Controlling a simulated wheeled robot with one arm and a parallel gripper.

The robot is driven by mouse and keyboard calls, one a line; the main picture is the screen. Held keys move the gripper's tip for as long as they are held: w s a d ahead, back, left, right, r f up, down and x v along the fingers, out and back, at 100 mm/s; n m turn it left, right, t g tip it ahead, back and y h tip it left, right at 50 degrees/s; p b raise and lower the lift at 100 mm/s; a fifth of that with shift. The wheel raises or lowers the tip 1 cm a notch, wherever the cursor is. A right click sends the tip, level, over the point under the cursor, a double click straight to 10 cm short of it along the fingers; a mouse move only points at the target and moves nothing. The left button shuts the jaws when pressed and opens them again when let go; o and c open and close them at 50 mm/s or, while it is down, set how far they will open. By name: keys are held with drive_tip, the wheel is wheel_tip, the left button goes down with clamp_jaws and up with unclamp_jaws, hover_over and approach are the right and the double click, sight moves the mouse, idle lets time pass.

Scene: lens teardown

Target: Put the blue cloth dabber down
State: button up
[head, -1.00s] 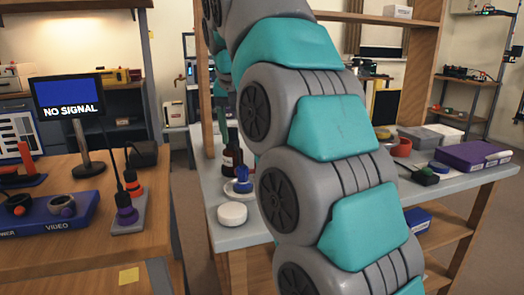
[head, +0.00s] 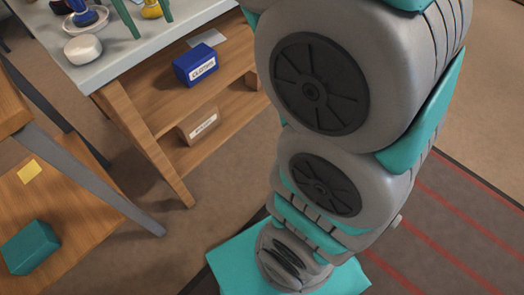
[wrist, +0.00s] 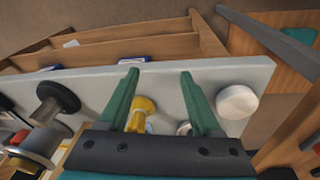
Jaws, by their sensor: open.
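The blue dabber (head: 84,15) stands on a small pale dish (head: 99,22) near the bench corner in the head view. My gripper (head: 154,28) is open, its green fingers pointing down to the right of the blue dabber. In the wrist view my gripper (wrist: 159,75) has a yellow-handled piece (wrist: 143,108) showing between its spread fingers, beyond the tips or between them, I cannot tell. That yellow piece also shows at the top of the head view (head: 151,9). The blue dabber is not visible in the wrist view; a bit of pale dish shows behind the right finger.
A white round puck (head: 83,49) sits by the bench corner, close to the dish. A dark knobbed piece (wrist: 58,97) stands left of the gripper in the wrist view. The grey bench top (head: 125,62) ends in a near edge. A blue labelled box (head: 195,65) is on the shelf below.

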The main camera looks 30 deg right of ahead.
drive_tip(key=s+d+f+g, duration=0.1)
drive_tip(key=s+d+f, duration=0.2)
drive_tip(key=s+f, duration=0.7)
drive_tip(key=s+d+f+g+y, duration=0.1)
drive_tip(key=s+d+f, duration=0.3)
drive_tip(key=s+f, duration=0.6)
drive_tip(key=s+g, duration=0.1)
drive_tip(key=s, duration=0.4)
drive_tip(key=shift+s+m+g, duration=0.3)
drive_tip(key=shift+s+m, duration=0.1)
drive_tip(key=shift+o, duration=0.5)
